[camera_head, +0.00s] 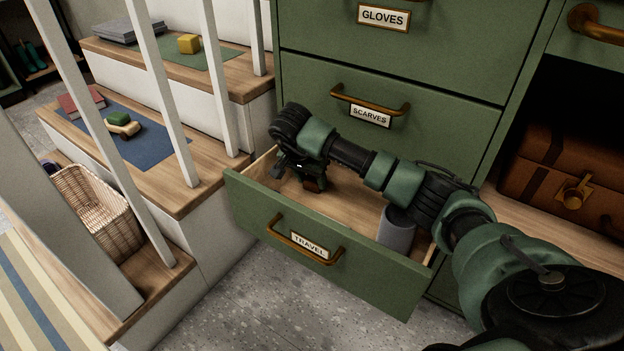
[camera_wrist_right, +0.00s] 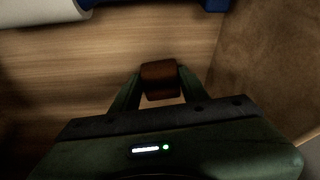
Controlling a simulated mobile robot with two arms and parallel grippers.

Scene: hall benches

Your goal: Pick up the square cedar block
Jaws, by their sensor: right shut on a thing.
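The square cedar block is a small red-brown block (camera_wrist_right: 159,80) between the two fingers of my right gripper (camera_wrist_right: 158,88) in the wrist view. In the head view my right gripper (camera_head: 312,178) points down into the left part of the open TRAVEL drawer (camera_head: 285,252). It is shut on the block, of which only a dark brown bit (camera_head: 314,186) shows below the fingers. I cannot tell whether the block touches the drawer floor. My left gripper is out of view.
A grey cylinder (camera_head: 396,230) stands in the drawer's right part. A blue thing (camera_wrist_right: 214,4) shows at the wrist view's top edge. Closed drawers labelled SCARVES (camera_head: 420,112) and GLOVES (camera_head: 430,35) are above. Steps with a wicker basket (camera_head: 100,215) and white balusters (camera_head: 160,90) stand left.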

